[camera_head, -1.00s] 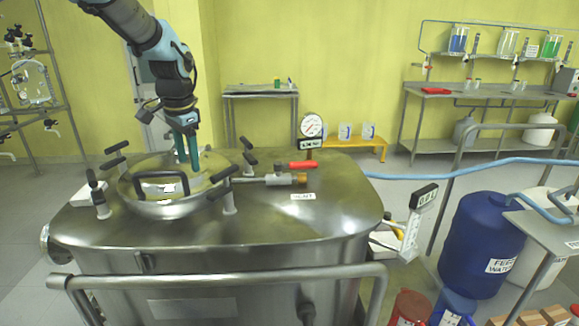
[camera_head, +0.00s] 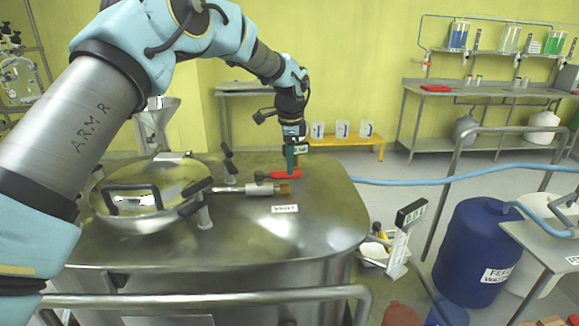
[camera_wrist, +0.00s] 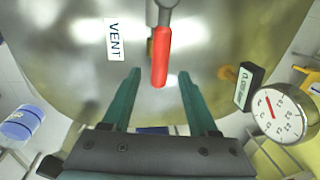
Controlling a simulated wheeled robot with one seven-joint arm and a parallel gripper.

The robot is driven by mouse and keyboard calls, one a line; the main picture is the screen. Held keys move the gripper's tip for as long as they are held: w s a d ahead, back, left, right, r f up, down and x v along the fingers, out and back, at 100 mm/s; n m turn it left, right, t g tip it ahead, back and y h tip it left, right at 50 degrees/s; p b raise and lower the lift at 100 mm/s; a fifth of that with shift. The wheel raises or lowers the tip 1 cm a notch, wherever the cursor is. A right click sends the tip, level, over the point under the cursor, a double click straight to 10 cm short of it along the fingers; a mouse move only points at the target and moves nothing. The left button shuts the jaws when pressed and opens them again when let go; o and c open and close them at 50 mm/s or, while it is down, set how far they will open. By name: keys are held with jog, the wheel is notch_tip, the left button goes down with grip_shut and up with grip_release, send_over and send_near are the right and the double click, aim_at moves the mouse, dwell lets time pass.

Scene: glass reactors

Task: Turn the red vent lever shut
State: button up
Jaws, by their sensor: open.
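The red vent lever (camera_head: 286,174) sits on a valve on top of the steel vessel (camera_head: 300,225). In the head view its handle points right, roughly along the short pipe (camera_head: 232,190). My gripper (camera_head: 291,168) points down over the handle. In the wrist view the lever (camera_wrist: 160,57) shows between the two green fingers of my gripper (camera_wrist: 159,73), which are spread apart with a gap on each side. I cannot tell if the fingertips reach down to the handle's height. The "VENT" label (camera_wrist: 114,40) lies left of the lever.
The round hatch (camera_head: 145,195) with black clamp handles is left of the valve. A dial gauge (camera_wrist: 278,115) and a small display (camera_wrist: 242,87) stand right of the fingers in the wrist view. A blue hose (camera_head: 440,180) runs right.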

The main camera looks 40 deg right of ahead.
aim_at(278, 175)
jog(key=shift+w+d+f+p, duration=0.1)
jog(key=shift+f+p, duration=0.05)
jog(key=shift+f, duration=0.7)
jog(key=shift+w+f+p, duration=0.1)
jog(key=shift+f+p, duration=0.05)
jog(key=shift+f, duration=0.65)
grip_shut()
